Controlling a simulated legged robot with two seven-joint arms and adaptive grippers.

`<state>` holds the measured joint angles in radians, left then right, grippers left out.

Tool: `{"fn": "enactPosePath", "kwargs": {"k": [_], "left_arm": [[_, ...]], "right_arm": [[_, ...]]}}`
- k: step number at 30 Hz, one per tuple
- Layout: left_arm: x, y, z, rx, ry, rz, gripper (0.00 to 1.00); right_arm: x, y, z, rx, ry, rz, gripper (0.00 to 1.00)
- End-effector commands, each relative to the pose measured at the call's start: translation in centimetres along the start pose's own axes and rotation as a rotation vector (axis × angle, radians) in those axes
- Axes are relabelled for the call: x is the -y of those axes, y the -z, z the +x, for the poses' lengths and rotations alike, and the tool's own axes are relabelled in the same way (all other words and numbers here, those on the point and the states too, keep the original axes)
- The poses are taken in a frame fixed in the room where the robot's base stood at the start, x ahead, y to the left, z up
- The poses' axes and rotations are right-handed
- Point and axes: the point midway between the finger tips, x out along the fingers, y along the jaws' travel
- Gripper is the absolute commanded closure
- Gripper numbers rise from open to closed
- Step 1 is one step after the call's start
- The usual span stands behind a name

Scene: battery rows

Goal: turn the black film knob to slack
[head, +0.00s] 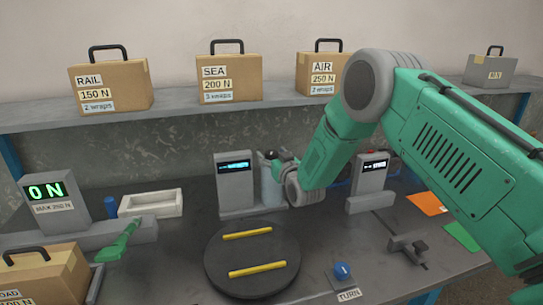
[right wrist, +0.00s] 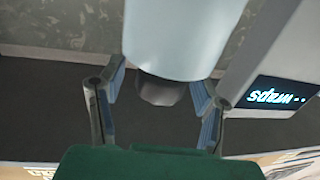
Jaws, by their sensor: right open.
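The black film knob (right wrist: 160,92) shows in the right wrist view at the end of the pale film roll (right wrist: 180,40). My right gripper (right wrist: 158,95) is open, with one finger on each side of the knob and visible gaps between. In the head view my right gripper (head: 276,160) is at the top of the film roll (head: 271,190), beside the grey film post (head: 237,190) with its lit display. The gripper and wrist largely hide the knob there. The display text in the wrist view is upside down. My left gripper is not in view.
A black turntable (head: 225,270) with two yellow strips lies in front, a blue TURN knob (head: 342,271) to its right. A second display post (head: 372,180) stands right of my wrist. A force gauge (head: 47,190) reads 0 N. Labelled cases line the shelf (head: 180,115).

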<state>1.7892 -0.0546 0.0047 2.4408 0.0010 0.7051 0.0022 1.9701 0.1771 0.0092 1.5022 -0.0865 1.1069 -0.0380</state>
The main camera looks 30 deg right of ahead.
Motion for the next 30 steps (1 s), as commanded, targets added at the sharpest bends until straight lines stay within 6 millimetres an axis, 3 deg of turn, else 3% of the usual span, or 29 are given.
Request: {"fn": "enactPosePath", "kwargs": {"k": [4,6,9,17,30], "left_arm": [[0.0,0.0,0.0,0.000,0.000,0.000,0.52],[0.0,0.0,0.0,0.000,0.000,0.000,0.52],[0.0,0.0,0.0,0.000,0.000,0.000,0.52],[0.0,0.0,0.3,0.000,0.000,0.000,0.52],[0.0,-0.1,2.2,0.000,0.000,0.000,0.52]], "right_arm": [[0.0,0.0,0.0,0.000,0.000,0.000,0.42],[0.0,0.0,0.0,0.000,0.000,0.000,0.67],[0.0,0.0,0.0,0.000,0.000,0.000,0.95],[-0.2,0.0,0.0,-0.003,0.035,0.001,0.95],[-0.3,0.0,0.1,-0.007,0.362,0.001,0.95]]}}
